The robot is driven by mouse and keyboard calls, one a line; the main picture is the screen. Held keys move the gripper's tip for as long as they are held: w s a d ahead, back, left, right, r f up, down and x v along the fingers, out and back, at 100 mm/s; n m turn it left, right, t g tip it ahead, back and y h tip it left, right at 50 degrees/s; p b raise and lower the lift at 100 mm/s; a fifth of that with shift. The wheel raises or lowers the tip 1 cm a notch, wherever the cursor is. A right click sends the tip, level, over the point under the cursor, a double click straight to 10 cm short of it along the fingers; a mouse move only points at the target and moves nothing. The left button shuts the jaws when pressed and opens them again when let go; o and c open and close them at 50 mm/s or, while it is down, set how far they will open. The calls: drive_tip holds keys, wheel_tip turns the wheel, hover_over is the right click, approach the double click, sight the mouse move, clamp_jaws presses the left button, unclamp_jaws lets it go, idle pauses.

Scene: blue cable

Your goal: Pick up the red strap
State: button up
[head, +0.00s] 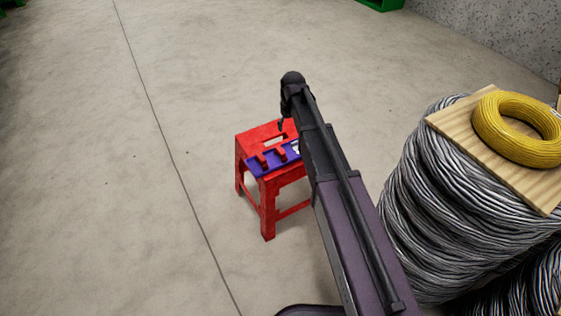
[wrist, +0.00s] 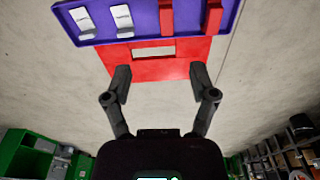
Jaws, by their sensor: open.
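A blue-purple tray (head: 257,170) lies on a red stool (head: 267,213). In the wrist view the tray (wrist: 143,31) holds two red straps, one near the middle (wrist: 166,16) and one at the right end (wrist: 213,18). Two white pieces (wrist: 82,21) (wrist: 122,18) lie to their left. My gripper (wrist: 160,78) is open and empty, its fingers apart in front of the red stool top (wrist: 180,70) and short of the tray. In the head view my arm hides the right part of the stool and tray.
A large coil of grey cable (head: 455,200) stands to the right, with a wooden board (head: 450,127) and a yellow cable coil (head: 515,127) on top. The concrete floor left of the stool is clear. Green crates (wrist: 25,155) and shelves (wrist: 280,150) show at the wrist view's edges.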

drive_tip(key=shift+w+a+f+b, duration=0.4)
drive_tip(key=shift+a+f, duration=0.1)
drive_tip(key=shift+f, duration=0.1)
drive_tip(key=shift+w+a+f+b, duration=0.35)
drive_tip(key=shift+a+f, duration=0.15)
drive_tip(key=shift+f, duration=0.1)
drive_tip(key=shift+f, duration=0.1)
drive_tip(key=b, duration=0.9)
approach(280, 150)
drive_tip(key=f, duration=0.3)
drive_tip(key=w+f, duration=0.1)
drive_tip(key=f, duration=0.1)
drive_tip(key=shift+d, duration=0.1)
drive_tip(key=shift+f, duration=0.1)
drive_tip(key=shift+w+a+f+b, duration=0.1)
drive_tip(key=shift+a+f+b, duration=0.05)
drive_tip(key=shift+f+b, duration=1.1)
drive_tip(key=shift+a+f+b, duration=0.1)
drive_tip(key=shift+f+b, duration=1)
drive_tip(key=shift+f, duration=0.15)
drive_tip(key=c, duration=0.9)
